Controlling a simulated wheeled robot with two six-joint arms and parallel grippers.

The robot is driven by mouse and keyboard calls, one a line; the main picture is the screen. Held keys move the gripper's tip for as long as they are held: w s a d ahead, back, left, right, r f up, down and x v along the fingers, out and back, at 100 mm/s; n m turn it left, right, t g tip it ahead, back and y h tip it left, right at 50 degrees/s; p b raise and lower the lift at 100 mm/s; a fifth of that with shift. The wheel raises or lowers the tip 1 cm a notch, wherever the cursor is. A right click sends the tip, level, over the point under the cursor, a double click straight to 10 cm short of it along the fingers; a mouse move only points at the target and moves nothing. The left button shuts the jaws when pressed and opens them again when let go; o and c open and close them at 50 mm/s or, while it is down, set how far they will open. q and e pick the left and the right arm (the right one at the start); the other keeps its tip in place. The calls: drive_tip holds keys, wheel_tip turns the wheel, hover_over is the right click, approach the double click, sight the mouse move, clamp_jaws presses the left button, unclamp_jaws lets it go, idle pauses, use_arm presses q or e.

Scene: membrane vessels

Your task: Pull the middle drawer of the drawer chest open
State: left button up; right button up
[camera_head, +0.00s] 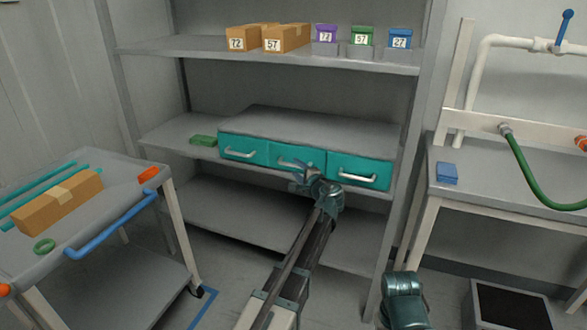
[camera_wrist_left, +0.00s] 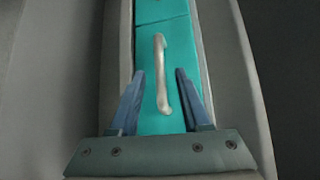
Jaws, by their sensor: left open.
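The grey drawer chest (camera_head: 310,123) sits on a shelf and has three teal drawer fronts side by side, all flush. The middle drawer (camera_head: 283,153) has a pale bar handle, partly hidden by my left gripper (camera_head: 303,172). My left gripper is open in front of that drawer. In the left wrist view, the handle (camera_wrist_left: 160,60) runs lengthwise, and its lower part lies between the two blue fingers (camera_wrist_left: 158,88). I see no clear contact with the fingers. My right gripper does not show; only a teal part of my right arm is at the bottom.
The left drawer (camera_head: 243,150) and right drawer (camera_head: 359,172) flank the middle one. A green item (camera_head: 203,141) lies left of the chest. Cartons (camera_head: 287,38) stand on the shelf above. A cart (camera_head: 115,200) is at left, a bench (camera_head: 480,185) at right.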

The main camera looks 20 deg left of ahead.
sight(295, 166)
use_arm(q)
drive_tip(key=shift+x, duration=1.8)
clamp_jaws()
